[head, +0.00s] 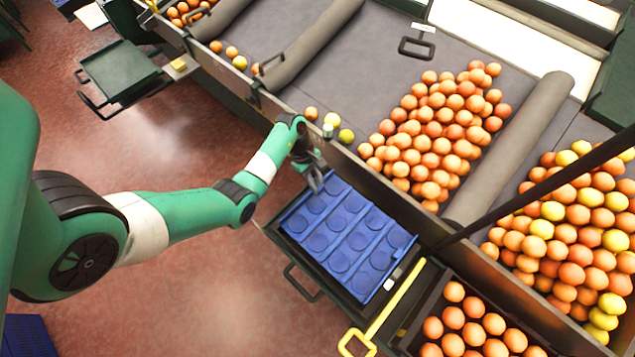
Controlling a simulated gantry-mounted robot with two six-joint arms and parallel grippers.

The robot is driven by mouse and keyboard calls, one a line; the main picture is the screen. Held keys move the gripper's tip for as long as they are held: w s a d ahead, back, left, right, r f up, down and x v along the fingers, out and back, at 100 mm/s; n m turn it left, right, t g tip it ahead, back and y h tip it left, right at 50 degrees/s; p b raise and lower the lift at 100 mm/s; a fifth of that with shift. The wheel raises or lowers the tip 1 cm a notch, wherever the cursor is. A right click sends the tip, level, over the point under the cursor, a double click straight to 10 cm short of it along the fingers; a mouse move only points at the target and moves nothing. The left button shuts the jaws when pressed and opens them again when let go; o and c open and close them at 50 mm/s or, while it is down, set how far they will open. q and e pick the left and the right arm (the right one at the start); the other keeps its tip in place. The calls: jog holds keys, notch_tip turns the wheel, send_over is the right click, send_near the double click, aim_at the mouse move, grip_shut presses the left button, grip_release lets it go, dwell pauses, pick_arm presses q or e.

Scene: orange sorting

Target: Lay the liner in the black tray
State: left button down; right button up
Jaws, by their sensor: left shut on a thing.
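The blue liner (359,241), a rectangular sheet with rows of round pockets, is over the black tray. The black tray (296,264) shows mostly as a dark rim and side along the liner's lower left edge. The liner hides its inside, and I cannot tell whether the liner rests on the bottom or is held a little above it. My left gripper (314,181) is at the liner's upper left end and is shut on it. My right gripper is out of view.
A sloped grey bench with piles of oranges (437,130) runs behind the tray. A crate of oranges (470,318) stands to the right, with a yellow-handled bar (392,309) between. More blue material (28,336) lies at bottom left. The red floor is clear in front.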

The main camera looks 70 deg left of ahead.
pick_arm(q)
jog(key=shift+f, duration=0.1)
notch_tip(320, 180, down, 5)
jog(key=b, duration=0.5)
jog(key=shift+r, duration=0.2)
notch_tip(320, 180, down, 7)
jog(key=b, duration=0.4)
jog(key=shift+r+b, duration=0.15)
jog(key=shift+b, duration=0.2)
jog(key=shift+c, duration=1.7)
grip_release()
